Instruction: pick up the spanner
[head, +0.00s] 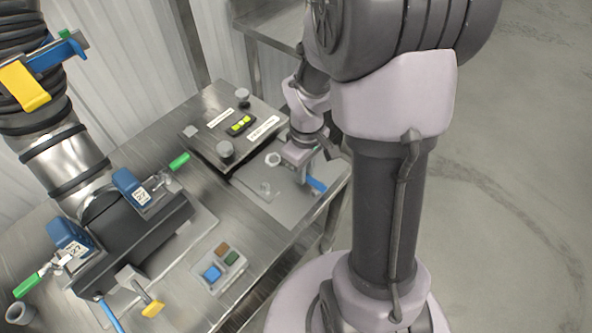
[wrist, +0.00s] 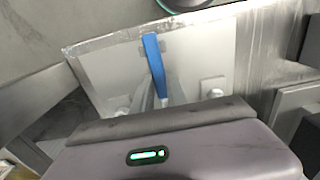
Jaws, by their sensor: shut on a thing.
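The spanner, with a blue handle (head: 317,184), is at the right end of the light grey plate (head: 287,213) on the metal bench. My gripper (head: 304,177) is down over this plate and shut on the spanner. In the wrist view the blue handle (wrist: 154,60) points away from my gripper (wrist: 160,98), between the two fingers. The spanner's other end is hidden by the fingers and the gripper body. I cannot tell whether the spanner still touches the plate.
A grey panel with a yellow-green display (head: 240,124) and knobs stands left of my gripper. Open floor lies right.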

